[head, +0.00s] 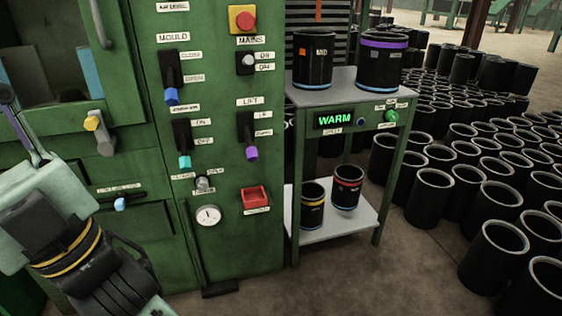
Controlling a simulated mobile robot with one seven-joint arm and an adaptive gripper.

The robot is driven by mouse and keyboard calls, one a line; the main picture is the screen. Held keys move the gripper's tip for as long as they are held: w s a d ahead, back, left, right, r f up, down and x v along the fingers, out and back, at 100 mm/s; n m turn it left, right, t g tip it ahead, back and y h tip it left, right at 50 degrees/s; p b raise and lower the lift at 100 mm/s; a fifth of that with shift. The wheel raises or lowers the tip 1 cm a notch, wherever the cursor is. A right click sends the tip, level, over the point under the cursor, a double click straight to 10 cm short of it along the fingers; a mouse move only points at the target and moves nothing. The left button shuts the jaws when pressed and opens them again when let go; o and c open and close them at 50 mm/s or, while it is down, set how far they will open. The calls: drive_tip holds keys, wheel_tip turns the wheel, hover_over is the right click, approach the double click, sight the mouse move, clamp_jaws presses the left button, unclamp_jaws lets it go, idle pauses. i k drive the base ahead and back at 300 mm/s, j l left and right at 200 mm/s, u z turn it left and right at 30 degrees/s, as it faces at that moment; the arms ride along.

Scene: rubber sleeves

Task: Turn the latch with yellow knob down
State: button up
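The latch with the yellow knob (92,123) is on the front of the green machine at left, below a recessed opening. Its knob sits at the upper left end of a short pale bar (104,140), which slants down to the right. My gripper (125,290) is at the lower left, below and apart from the latch. It is black, behind a yellow-banded wrist, and runs toward the bottom edge. Its fingertips are not clearly visible, so I cannot tell whether it is open or holds anything.
Levers with blue (171,96), teal (184,162) and purple (251,153) ends are on the panel right of the latch. A vertical handle (101,25) is above. A cart (335,90) with black sleeves stands at right.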

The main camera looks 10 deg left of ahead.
sight(107, 142)
drive_tip(key=u, duration=1.35)
